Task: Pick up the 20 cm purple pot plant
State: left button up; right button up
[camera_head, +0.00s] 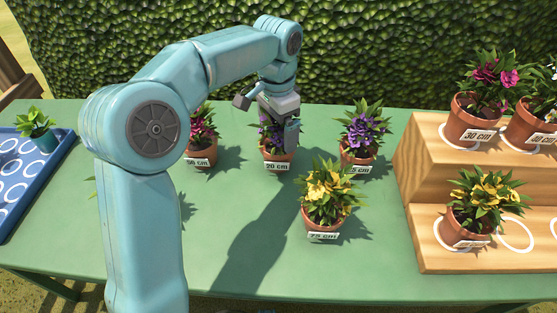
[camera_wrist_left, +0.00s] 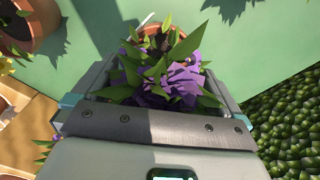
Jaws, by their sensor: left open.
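The purple pot plant labelled 20 cm (camera_head: 277,160) stands upright on the green table (camera_head: 345,265), in a terracotta pot. My left gripper (camera_head: 268,118) is right above it, pointing down, and hides part of its flowers. In the left wrist view the purple flowers and leaves (camera_wrist_left: 170,82) sit between the open fingers, with the terracotta pot (camera_wrist_left: 182,24) partly visible behind them. The jaws are open, and the pot rests on the table. My right gripper is not in view.
Another purple plant (camera_head: 362,135) stands to the right, and a yellow 75 cm plant (camera_head: 325,205) in front right. A magenta plant (camera_head: 203,135) is partly behind my arm. A wooden stepped stand (camera_head: 435,180) holds several pots. A blue tray (camera_head: 48,180) is at left.

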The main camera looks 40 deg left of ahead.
aim_at(278, 149)
pick_arm(q)
notch_tip(278, 149, down, 2)
jog(key=shift+f, duration=0.1)
notch_tip(278, 149, down, 5)
jog(key=shift+r+b, duration=0.2)
jog(key=shift+b, duration=1)
jog(key=shift+r, duration=0.1)
jog(key=c, duration=1)
